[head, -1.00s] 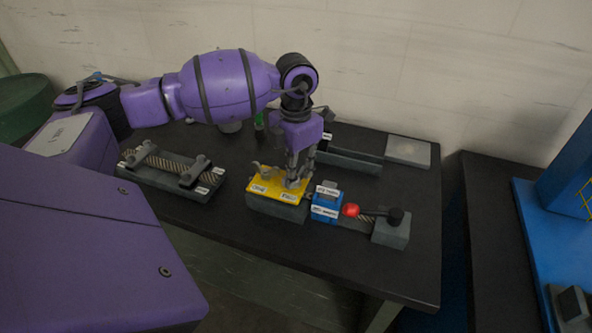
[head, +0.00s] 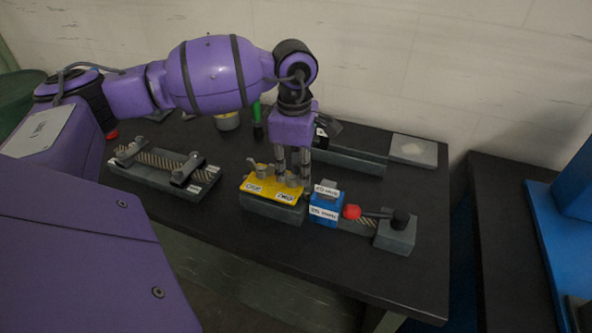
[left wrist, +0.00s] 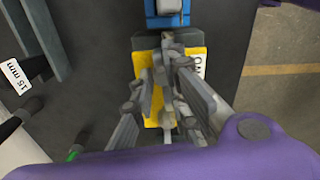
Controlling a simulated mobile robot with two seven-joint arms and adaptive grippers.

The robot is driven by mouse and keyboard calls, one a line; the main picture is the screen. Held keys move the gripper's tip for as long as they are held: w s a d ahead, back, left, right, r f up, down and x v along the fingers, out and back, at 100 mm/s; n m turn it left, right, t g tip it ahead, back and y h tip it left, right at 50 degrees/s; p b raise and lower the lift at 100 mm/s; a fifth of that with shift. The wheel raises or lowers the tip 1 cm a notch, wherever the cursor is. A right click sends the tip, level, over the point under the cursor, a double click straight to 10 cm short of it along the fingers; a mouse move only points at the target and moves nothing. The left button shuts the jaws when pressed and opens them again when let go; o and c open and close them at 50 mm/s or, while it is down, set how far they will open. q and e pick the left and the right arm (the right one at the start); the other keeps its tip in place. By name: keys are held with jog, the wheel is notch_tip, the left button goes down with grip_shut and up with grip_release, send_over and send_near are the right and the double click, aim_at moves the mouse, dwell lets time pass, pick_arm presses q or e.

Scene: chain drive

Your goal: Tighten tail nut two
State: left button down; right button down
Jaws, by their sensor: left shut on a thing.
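A yellow plate (head: 258,186) lies on a dark grey block (head: 272,208) near the front middle of the table, with two small white labels too blurred to read. A grey nut-like piece (head: 263,170) stands on its left part. My left gripper (head: 292,178) points down over the plate's right part, shut on a grey nut. The fingers hide most of this nut, and I cannot tell its number. The left wrist view shows the fingers (left wrist: 163,88) close together over the yellow plate (left wrist: 195,62). My right gripper is not in view.
A blue block (head: 325,208) with labels stands just right of the plate, before a lever with a red knob (head: 352,212) and a grey end block (head: 396,236). A chain fixture (head: 150,178) lies left. The table front is clear.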

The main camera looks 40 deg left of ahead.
pick_arm(q)
jog(key=shift+s+d+m, duration=0.15)
jog(key=shift+d+m, duration=0.05)
jog(key=shift+m, duration=0.5)
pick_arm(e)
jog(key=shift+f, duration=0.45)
pick_arm(q)
jog(key=shift+m+b, duration=0.3)
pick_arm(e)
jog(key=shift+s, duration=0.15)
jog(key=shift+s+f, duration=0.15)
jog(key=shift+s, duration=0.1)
pick_arm(q)
jog(key=c, duration=2.1)
grip_release()
jog(key=shift+o, duration=1.2)
jog(key=shift+s, duration=0.1)
jog(key=shift+s+r, duration=0.1)
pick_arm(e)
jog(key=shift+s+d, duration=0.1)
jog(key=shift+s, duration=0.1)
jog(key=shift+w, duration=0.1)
